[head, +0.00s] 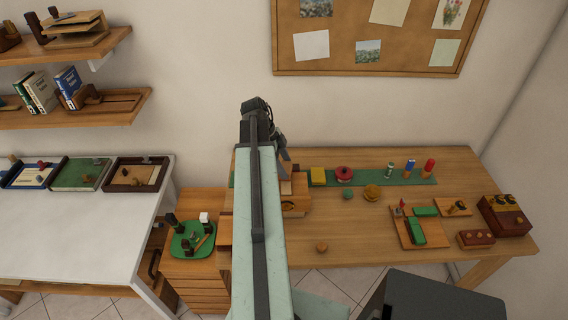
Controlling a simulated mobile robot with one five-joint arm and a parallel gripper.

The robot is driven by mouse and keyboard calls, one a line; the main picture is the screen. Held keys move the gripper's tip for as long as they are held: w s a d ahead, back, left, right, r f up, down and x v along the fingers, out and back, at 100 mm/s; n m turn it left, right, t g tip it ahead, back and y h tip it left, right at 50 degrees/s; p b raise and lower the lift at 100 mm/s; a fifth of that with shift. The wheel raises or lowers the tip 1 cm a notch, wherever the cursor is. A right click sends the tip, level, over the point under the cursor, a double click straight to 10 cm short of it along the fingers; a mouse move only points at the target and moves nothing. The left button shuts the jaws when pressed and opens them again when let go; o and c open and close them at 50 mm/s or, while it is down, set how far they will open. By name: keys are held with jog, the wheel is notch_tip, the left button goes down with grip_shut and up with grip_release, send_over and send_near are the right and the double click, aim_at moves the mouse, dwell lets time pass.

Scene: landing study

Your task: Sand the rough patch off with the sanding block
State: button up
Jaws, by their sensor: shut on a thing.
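My gripper (284,163) is in the head view, at the far end of my arm, over the left part of the wooden table (360,240). It is shut on a small pale block (286,187), which looks like the sanding block; my arm partly hides it. Directly below or behind the block is a light wooden piece (296,206) with a dark round mark on its front. I cannot tell whether the block touches it. The rough patch cannot be made out at this size.
A wooden board (405,237) with green blocks and a red-brown box (508,217) stand right.

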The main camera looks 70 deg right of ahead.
jog(key=shift+s+a+r, duration=0.1)
jog(key=shift+s+a, duration=0.1)
jog(key=shift+a, duration=0.25)
jog(key=shift+s+a+r, duration=0.1)
jog(key=shift+s+a, duration=0.05)
jog(key=shift+a, duration=0.3)
jog(key=shift+s+a+f, duration=0.1)
jog(key=shift+s+a, duration=0.1)
jog(key=shift+a, duration=0.35)
jog(key=shift+s+a+f, duration=0.1)
jog(key=shift+s+a, duration=0.1)
jog(key=shift+a, duration=0.35)
jog(key=shift+s+a+r, duration=0.1)
jog(key=shift+s+a, duration=0.15)
jog(key=shift+a, duration=0.3)
jog(key=shift+s+a, duration=0.2)
jog(key=shift+a, duration=0.35)
jog(key=shift+f, duration=0.2)
jog(key=shift+r, duration=0.1)
jog(key=shift+w+d, duration=0.25)
jog(key=shift+d, duration=0.35)
jog(key=shift+w+d, duration=0.25)
jog(key=shift+d, duration=0.35)
jog(key=shift+w+d, duration=0.4)
jog(key=shift+d, duration=0.65)
jog(key=shift+w+d, duration=0.45)
jog(key=shift+d, duration=0.65)
jog(key=shift+w+d, duration=0.4)
jog(key=shift+d, duration=0.65)
